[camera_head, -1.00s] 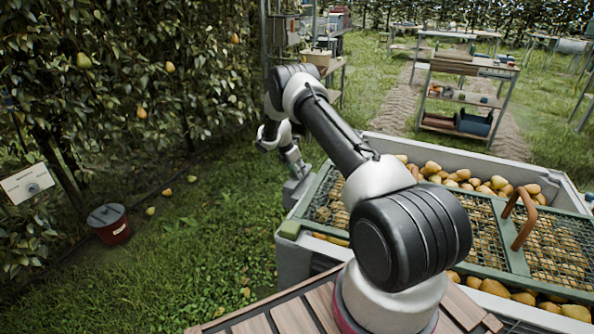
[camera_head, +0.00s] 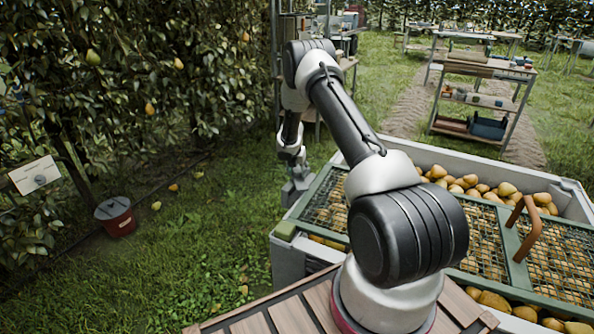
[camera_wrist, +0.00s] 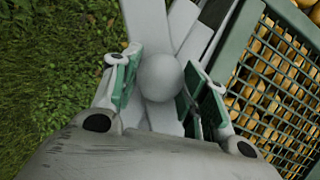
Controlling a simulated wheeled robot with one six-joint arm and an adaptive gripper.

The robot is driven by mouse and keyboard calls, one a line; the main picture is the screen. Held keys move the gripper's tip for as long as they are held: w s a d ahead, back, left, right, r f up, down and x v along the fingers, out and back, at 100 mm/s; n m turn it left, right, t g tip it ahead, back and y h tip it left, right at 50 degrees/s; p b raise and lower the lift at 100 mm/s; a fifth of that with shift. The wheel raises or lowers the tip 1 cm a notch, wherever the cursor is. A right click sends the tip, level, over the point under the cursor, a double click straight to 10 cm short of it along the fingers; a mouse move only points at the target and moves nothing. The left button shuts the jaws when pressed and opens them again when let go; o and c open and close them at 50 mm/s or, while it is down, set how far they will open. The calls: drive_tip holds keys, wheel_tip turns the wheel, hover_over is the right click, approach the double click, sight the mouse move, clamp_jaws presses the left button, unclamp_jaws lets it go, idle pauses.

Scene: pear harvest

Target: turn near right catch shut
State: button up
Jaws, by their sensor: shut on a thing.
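The catch (camera_wrist: 160,77) shows in the wrist view as a pale grey round knob with a flat bar running up from it, beside the crate's rim. My gripper (camera_wrist: 157,90) has its green-padded fingers on both sides of the knob and is shut on it. In the head view my gripper (camera_head: 297,186) is low at the crate's left corner, and the catch is too small to tell apart there. The green-framed mesh lid (camera_head: 322,186) lies flat over the crate and also shows in the wrist view (camera_wrist: 234,62).
The grey crate (camera_head: 288,262) is full of pears, with an orange-brown handle (camera_head: 527,228) on its lid. A red bucket (camera_head: 117,217) and fallen pears lie on the grass at left. A shelf cart (camera_head: 478,100) stands behind. The grass left of the crate is open.

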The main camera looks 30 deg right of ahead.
drive_tip(key=n+y, duration=0.1)
drive_tip(key=n, duration=0.4)
drive_tip(key=shift+s+d+f+n+t+y, duration=0.1)
drive_tip(key=shift+s+f+n+t+y, duration=0.1)
drive_tip(key=shift+n+t+y, duration=0.15)
drive_tip(key=shift+n+y, duration=0.95)
drive_tip(key=shift+n, duration=1.2)
drive_tip(key=o, duration=1.5)
drive_tip(key=shift+c, duration=0.2)
drive_tip(key=shift+w, duration=0.1)
drive_tip(key=shift+d+r, duration=0.1)
drive_tip(key=shift+r, duration=0.05)
drive_tip(key=shift+r, duration=0.3)
drive_tip(key=v, duration=1.1)
drive_tip(key=shift+s, duration=0.35)
